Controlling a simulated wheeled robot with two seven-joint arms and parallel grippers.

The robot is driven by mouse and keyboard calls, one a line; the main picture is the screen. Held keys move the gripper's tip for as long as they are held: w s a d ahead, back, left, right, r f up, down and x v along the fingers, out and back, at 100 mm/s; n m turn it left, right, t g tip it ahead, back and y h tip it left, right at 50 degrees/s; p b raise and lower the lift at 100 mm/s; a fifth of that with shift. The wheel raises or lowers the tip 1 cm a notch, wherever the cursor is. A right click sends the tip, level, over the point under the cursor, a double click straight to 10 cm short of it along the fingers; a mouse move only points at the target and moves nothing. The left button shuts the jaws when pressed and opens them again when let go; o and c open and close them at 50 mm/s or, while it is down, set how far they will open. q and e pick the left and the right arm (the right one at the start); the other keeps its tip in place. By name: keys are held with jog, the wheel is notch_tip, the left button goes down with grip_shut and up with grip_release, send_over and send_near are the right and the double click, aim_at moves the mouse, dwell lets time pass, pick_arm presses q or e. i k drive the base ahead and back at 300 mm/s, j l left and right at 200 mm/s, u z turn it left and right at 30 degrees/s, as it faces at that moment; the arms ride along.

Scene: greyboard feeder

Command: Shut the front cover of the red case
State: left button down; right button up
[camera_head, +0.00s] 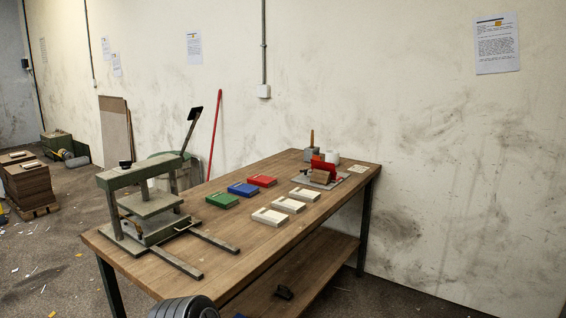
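A red case (263,180) lies flat on the wooden table, behind the blue and green cases. It is small in view; its top looks flat, and I cannot tell its cover's exact position. Neither of my grippers is in view.
A blue case (242,189) and a green case (222,200) lie in a row with the red one. Several pale boxes (270,217) lie to their right. A green-grey press (146,206) stands at the table's near left. The near right tabletop (250,252) is clear.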

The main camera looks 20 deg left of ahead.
aim_at(316, 164)
jog(key=i+l+u, duration=0.35)
jog(key=i, duration=0.2)
jog(key=i+l+u, duration=0.35)
jog(key=i, duration=0.2)
jog(key=i+l, duration=0.8)
jog(key=i+l+u, duration=0.15)
jog(key=i+l, duration=0.65)
